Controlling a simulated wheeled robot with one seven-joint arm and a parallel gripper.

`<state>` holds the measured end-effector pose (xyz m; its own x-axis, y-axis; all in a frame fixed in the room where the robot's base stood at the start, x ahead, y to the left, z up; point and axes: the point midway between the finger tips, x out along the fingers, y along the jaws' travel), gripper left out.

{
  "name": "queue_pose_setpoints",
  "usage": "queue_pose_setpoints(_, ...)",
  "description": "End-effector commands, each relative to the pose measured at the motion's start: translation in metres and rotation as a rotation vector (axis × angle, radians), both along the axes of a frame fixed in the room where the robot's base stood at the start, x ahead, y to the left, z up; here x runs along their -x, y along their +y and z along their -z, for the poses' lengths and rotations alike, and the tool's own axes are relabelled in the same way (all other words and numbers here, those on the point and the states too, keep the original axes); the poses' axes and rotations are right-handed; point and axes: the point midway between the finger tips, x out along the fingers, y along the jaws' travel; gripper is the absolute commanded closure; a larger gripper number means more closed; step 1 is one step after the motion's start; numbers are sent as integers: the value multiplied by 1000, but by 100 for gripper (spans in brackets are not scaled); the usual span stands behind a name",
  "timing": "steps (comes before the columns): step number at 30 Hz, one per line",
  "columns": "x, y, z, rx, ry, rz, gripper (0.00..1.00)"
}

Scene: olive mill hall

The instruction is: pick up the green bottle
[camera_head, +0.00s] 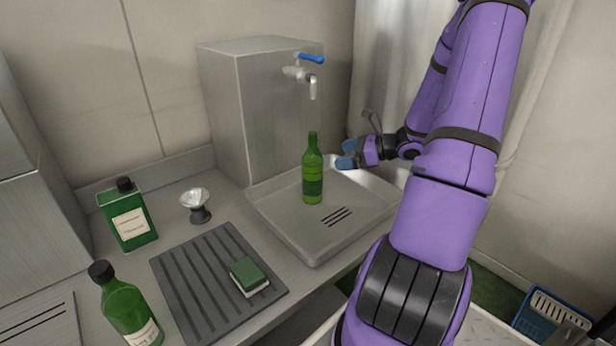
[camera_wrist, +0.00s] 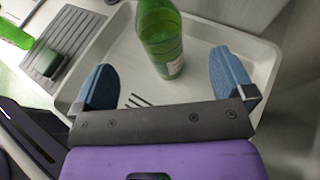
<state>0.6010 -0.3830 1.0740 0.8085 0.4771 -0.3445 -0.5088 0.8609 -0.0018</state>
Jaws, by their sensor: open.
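The green bottle (camera_head: 313,172) stands upright in a shallow grey tray (camera_head: 270,222) below a tap. In the wrist view the bottle (camera_wrist: 160,38) stands beyond my gripper, roughly between the lines of the two fingers, with its top cut off by the picture edge. My gripper (camera_head: 347,154) is to the right of the bottle in the head view, its blue fingertips pointing towards it. In the wrist view my gripper (camera_wrist: 165,82) has its two blue fingers wide apart, with nothing held between them.
A steel box (camera_head: 240,110) with a blue-handled tap (camera_head: 305,73) stands behind the tray. To the left are a dark ribbed mat (camera_head: 190,285) with a green sponge (camera_head: 248,275), a small metal cup (camera_head: 197,205), a square green bottle (camera_head: 128,215) and another round green bottle (camera_head: 128,312).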

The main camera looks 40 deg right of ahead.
Motion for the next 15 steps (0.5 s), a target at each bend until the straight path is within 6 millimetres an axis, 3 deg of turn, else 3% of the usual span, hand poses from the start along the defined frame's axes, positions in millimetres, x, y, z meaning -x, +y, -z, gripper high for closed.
queue_pose_setpoints(9, -33, 19, 15, -6, 0, 2, 0)
queue_pose_setpoints(15, -45, 26, 20, -2, -1, 2, 0)
